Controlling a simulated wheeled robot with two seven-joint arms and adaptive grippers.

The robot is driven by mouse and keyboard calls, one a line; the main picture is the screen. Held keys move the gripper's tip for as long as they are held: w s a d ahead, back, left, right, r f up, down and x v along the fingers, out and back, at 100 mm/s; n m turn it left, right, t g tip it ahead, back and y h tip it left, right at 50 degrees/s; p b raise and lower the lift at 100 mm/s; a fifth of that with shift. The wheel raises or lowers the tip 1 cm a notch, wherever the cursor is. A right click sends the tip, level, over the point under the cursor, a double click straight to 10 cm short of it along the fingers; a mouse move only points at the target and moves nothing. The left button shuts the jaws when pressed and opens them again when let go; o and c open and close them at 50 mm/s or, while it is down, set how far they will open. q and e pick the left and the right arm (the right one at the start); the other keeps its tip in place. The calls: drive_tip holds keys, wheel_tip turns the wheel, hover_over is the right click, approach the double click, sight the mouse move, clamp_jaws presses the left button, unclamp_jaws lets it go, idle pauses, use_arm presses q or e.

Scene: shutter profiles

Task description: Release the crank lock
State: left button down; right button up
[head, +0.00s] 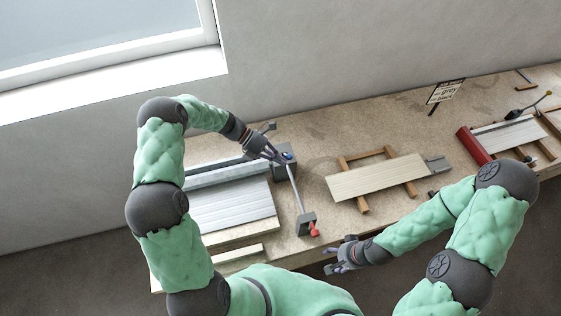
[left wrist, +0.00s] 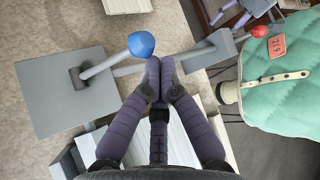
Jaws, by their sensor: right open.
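A grey box (head: 286,172) with a short lever ending in a blue ball knob stands at the right end of the slatted profiles; the blue knob (left wrist: 141,44) is clear in the left wrist view. A grey rod (head: 296,190) runs from there to a grey block (head: 306,222) with a red knob (head: 314,229). Which part is the crank lock, I cannot tell. My left gripper (left wrist: 160,62) has its fingertips together, just beside the blue knob and apart from it, over the rod. My right gripper (head: 332,258) is open and empty off the bench's front edge.
Grey slatted profiles (head: 232,206) lie left of the box. A pale panel (head: 376,177) rests on wooden bars in the middle. A small sign (head: 446,91), a red bar (head: 474,146) and another slatted panel are at the right. The bench behind the pale panel is clear.

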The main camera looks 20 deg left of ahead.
use_arm(q)
drive_tip(key=shift+w+a+r, duration=0.25)
drive_tip(key=shift+w+r, duration=0.15)
use_arm(e)
drive_tip(key=shift+r, duration=0.15)
use_arm(q)
drive_tip(key=shift+w, duration=0.1)
drive_tip(key=s+a+r+b, duration=0.1)
drive_tip(key=s+a+r, duration=0.1)
drive_tip(key=a, duration=0.7)
drive_tip(key=shift+s+r, duration=0.2)
drive_tip(key=shift+s, duration=0.05)
use_arm(e)
drive_tip(key=shift+s+f, duration=0.35)
drive_tip(key=shift+f, duration=0.45)
use_arm(q)
drive_tip(key=shift+d, duration=0.1)
